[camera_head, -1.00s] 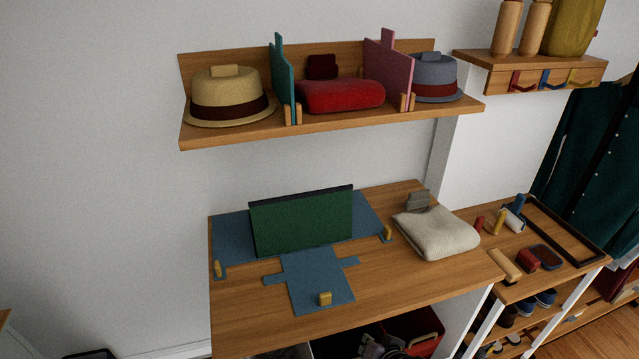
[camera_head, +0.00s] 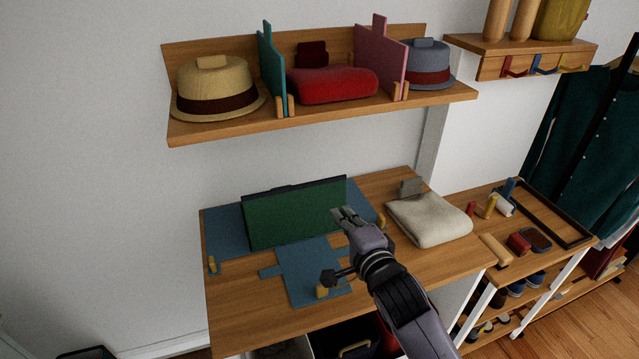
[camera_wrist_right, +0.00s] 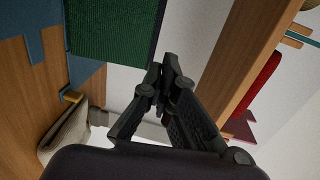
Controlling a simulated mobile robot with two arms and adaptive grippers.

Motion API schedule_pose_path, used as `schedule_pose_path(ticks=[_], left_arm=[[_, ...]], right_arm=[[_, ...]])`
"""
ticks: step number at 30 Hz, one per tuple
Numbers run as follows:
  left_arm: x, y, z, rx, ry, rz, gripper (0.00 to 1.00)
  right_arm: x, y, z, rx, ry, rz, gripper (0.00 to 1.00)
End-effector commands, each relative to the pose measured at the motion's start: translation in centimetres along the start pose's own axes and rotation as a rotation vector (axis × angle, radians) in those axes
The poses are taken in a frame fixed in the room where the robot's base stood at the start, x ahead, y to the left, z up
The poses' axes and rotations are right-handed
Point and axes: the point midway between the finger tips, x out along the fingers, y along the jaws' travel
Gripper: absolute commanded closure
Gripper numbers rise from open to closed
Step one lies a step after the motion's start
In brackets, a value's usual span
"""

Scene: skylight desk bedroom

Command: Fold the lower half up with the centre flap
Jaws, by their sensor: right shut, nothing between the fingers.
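The blue folding board (camera_head: 225,236) lies on the wooden desk. Its centre flap (camera_head: 305,262) lies flat toward the desk's front, with a small yellow block (camera_head: 322,292) at its front end, partly hidden by my arm. A green panel (camera_head: 290,215), dark along its top edge, stands tilted up on the board. It also shows in the right wrist view (camera_wrist_right: 112,28). My right gripper (camera_head: 343,213) is shut and empty by the panel's right edge; whether it touches cannot be told. Its closed fingers show in the wrist view (camera_wrist_right: 165,68). My left gripper is not in view.
A folded cream cloth (camera_head: 430,218) lies on the desk's right side. Above is a shelf (camera_head: 330,108) with hats, dividers and a red folded item (camera_head: 335,84). A side table at right holds small items and a black frame (camera_head: 545,218).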

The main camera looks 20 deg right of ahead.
Motion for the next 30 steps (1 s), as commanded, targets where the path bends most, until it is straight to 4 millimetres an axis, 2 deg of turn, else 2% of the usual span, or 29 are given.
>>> schedule_pose_path(ticks=[5,21,30], left_arm=[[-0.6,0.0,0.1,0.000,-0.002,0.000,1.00],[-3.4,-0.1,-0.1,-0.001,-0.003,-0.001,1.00],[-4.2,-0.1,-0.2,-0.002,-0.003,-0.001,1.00]], right_arm=[[1.6,-0.4,0.0,0.004,0.000,-0.004,1.00],[10.8,-0.4,-0.1,0.002,0.001,0.000,1.00],[13.5,-0.2,0.0,0.003,0.000,-0.001,1.00]])
